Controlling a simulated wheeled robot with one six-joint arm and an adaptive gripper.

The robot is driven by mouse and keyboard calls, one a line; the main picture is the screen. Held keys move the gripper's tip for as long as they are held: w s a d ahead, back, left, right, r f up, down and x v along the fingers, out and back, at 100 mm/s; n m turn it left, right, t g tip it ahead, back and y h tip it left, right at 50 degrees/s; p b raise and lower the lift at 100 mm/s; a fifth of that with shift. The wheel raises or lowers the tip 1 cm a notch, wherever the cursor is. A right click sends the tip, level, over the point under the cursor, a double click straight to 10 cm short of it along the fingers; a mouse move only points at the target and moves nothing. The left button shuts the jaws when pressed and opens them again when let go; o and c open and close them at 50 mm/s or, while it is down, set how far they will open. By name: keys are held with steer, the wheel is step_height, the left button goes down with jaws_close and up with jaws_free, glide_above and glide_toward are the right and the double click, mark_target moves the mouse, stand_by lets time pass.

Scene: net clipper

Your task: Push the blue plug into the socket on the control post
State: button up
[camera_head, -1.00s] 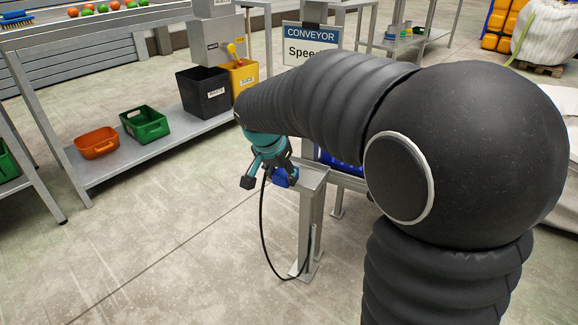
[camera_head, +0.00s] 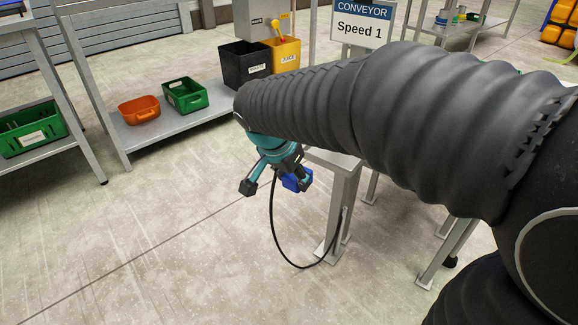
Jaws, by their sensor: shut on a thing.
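My gripper (camera_head: 278,184), teal and black, hangs below my arm just left of the grey control post (camera_head: 340,200). It is shut on the blue plug (camera_head: 297,179), which shows at its right side. A black cable (camera_head: 275,235) hangs from the plug, loops down near the floor and runs to the post's lower part. The top of the post is partly covered by my arm. I cannot see the socket, and I cannot tell how far the plug is from it.
A "CONVEYOR Speed 1" sign (camera_head: 362,24) stands behind my arm. A low shelf at the back left holds an orange bin (camera_head: 139,110), a green bin (camera_head: 186,96), a black bin (camera_head: 244,64) and a yellow bin (camera_head: 285,57). The floor at front left is clear.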

steer(key=shift+a, duration=0.1)
steer(key=shift+w+a+n, duration=0.15)
steer(key=shift+w+n, duration=0.1)
steer(key=shift+n, duration=0.15)
steer(key=w+a+f+n+y, duration=0.35)
steer(key=w+f+n, duration=0.5)
steer(key=f, duration=0.35)
steer(key=s+d+f+m+t, duration=0.1)
steer(key=s+d+f, duration=0.1)
steer(key=d+f, duration=1.2)
step_height(320, 180, down, 4)
steer(key=shift+d+r+h, duration=0.1)
steer(key=shift+d+h, duration=0.25)
steer(key=shift+s, duration=0.1)
